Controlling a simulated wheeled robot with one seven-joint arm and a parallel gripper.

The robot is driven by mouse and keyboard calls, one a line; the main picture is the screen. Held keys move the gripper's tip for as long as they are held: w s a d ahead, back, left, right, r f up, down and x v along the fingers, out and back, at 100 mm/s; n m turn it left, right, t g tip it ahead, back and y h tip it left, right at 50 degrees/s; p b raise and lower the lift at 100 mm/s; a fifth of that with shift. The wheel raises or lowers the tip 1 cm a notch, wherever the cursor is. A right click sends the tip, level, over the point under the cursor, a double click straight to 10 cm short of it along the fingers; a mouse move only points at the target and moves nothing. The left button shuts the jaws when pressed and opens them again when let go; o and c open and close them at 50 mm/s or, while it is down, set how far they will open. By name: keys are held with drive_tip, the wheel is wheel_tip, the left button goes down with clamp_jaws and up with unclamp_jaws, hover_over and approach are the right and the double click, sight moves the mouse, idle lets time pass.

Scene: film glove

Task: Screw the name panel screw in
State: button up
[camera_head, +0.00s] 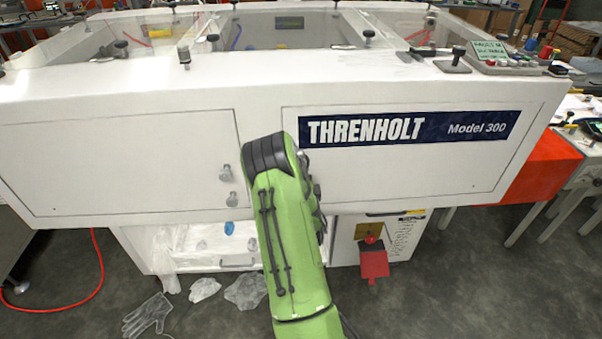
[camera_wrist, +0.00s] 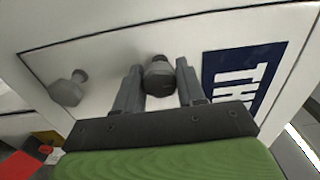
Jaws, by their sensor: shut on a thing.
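The name panel (camera_head: 400,175) is the white right-hand front panel of the machine, with a dark blue "THRENHOLT Model 300" label (camera_head: 415,128). In the wrist view, part of the label (camera_wrist: 235,75) shows at right. My gripper (camera_wrist: 160,72) has its two grey fingers on either side of a grey screw (camera_wrist: 158,82), beside the label and against the white panel. How deep the screw sits is hidden. A second grey screw (camera_wrist: 68,90) stands out from the panel at left, apart from the fingers. In the head view my green arm hides the gripper and the held screw.
The left front panel (camera_head: 115,165) bears two grey screws (camera_head: 225,172) near its right edge. Below are an open white bay (camera_head: 200,240) and a red tag-like part (camera_head: 373,262). A clear glove (camera_head: 148,315) and plastic film (camera_head: 246,291) lie on the floor. An orange-red box (camera_head: 540,165) stands at right.

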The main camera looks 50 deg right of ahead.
drive_tip(key=shift+f, duration=0.1)
idle(0.3)
drive_tip(key=o, duration=1.1)
drive_tip(key=shift+c, duration=0.2)
